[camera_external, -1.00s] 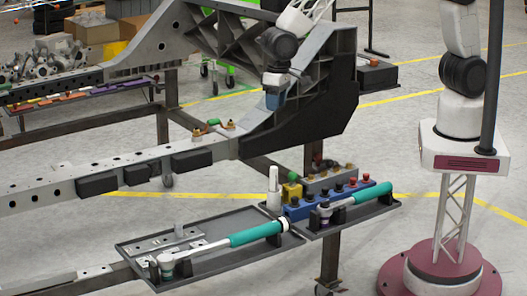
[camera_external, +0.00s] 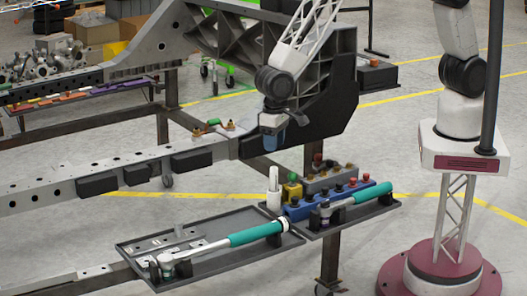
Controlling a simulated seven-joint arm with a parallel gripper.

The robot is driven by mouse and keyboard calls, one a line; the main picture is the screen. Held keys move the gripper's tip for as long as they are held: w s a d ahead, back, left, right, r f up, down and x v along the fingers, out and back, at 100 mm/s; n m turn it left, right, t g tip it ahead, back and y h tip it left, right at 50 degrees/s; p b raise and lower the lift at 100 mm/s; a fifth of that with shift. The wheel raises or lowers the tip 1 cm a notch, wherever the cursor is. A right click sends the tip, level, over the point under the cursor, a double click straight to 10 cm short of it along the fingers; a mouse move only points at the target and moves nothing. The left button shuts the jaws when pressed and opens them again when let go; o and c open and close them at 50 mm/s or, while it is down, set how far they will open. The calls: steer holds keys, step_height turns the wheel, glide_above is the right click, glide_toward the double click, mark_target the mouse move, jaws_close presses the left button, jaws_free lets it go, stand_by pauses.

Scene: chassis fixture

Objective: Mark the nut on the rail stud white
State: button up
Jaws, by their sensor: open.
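Two brass-coloured stud-and-nut fittings, a left one (camera_external: 197,132) and a right one (camera_external: 230,126), stand on top of the grey rail (camera_external: 140,162). They are too small to tell nut from stud, and I cannot see any white mark. A green-tipped piece (camera_external: 213,122) lies between them. A white upright cylinder (camera_external: 274,188), perhaps a marker, stands at the back left of the right tray. My gripper (camera_external: 272,146) is open, points down and appears empty. In the picture it is above the white cylinder and right of the fittings.
The left tray (camera_external: 130,247) and right tray (camera_external: 385,208) hold teal-handled wrenches (camera_external: 255,233) (camera_external: 370,193). The dark chassis bracket (camera_external: 335,105) rises behind my gripper.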

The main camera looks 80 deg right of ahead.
mark_target(274, 168)
steer(key=shift+f, duration=0.15)
steer(key=shift+f, duration=4.8)
steer(key=shift+c, duration=0.2)
steer(key=c, duration=0.7)
steer(key=shift+c, duration=0.2)
steer(key=shift+r, duration=0.2)
steer(key=shift+r, duration=3.55)
